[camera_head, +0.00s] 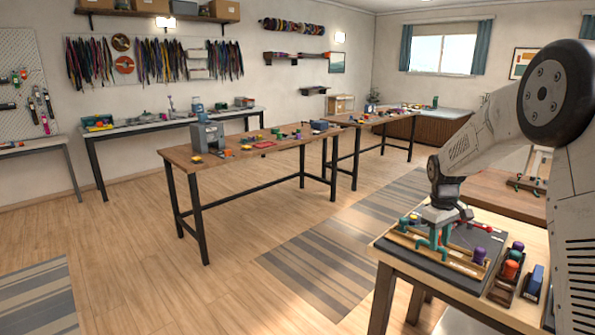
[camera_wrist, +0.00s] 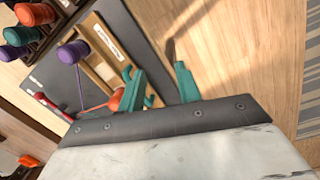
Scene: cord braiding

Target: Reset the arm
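My gripper (camera_head: 432,243) is over the small wooden braiding frame (camera_head: 462,262) on a dark mat (camera_head: 385,244) at the front right table. Its two teal fingers stand apart in the wrist view (camera_wrist: 160,88), with no object visible between them. A purple bobbin (camera_head: 479,256) stands at the frame's right end; it also shows in the wrist view (camera_wrist: 72,52) with a purple cord hanging from it. An orange bobbin (camera_wrist: 117,99) with an orange cord is partly hidden behind the left finger. A red piece (camera_head: 486,226) lies behind the frame.
A dark rack with an orange bobbin (camera_head: 511,268) and others stands right of the mat, beside a blue block (camera_head: 534,281). Other worktables (camera_head: 255,157) stand farther back. The floor (camera_head: 130,245) to the left is clear, with striped rugs (camera_head: 335,245).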

